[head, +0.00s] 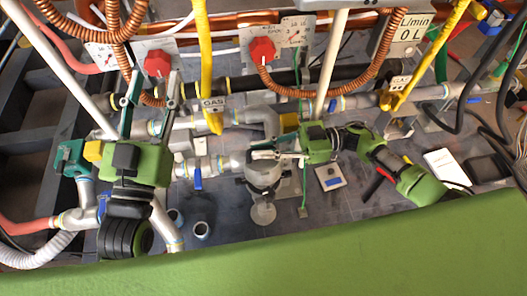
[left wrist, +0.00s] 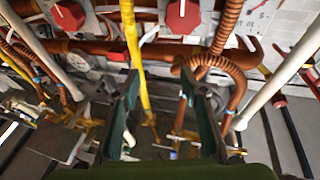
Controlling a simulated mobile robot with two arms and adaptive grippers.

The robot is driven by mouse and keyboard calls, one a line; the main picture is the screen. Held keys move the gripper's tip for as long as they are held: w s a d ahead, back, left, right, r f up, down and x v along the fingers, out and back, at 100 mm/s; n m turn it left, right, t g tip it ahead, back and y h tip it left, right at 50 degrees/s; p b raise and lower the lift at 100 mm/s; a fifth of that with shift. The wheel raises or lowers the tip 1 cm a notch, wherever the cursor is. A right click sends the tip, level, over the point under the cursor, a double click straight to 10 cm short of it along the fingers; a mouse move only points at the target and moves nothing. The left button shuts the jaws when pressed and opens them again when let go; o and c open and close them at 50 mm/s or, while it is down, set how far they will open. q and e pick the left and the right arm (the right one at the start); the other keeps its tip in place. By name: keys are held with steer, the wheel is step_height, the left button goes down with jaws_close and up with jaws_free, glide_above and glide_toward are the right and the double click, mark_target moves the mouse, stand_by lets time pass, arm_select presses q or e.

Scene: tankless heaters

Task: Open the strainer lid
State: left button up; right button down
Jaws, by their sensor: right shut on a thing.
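The strainer (head: 262,176) is a grey metal body in the pipework at the middle of the head view. My right gripper (head: 264,153) reaches in from the right and is shut at its top, on the strainer lid; its fingers partly hide the lid. I cannot tell whether the lid is raised. My left gripper (head: 153,88) is open and empty, fingers pointing up at the panel, well left of the strainer. In the left wrist view, its two fingers (left wrist: 159,78) stand apart with nothing between them. I cannot make out the strainer there.
Red knobs (head: 157,63) (head: 262,50) sit on the panel behind, with corrugated copper hoses (head: 325,95) and a yellow gas pipe (head: 205,60). Grey pipes with a blue-handled valve (head: 197,181) run left of the strainer. A white upright pipe (head: 331,65) stands behind my right gripper.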

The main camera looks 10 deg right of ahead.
steer(key=shift+w+r, duration=0.1)
steer(key=shift+w, duration=0.4)
steer(key=shift+d, duration=0.1)
steer(key=c, duration=2.1)
jaws_free()
steer(key=d, duration=1.2)
steer(key=shift+s, duration=0.15)
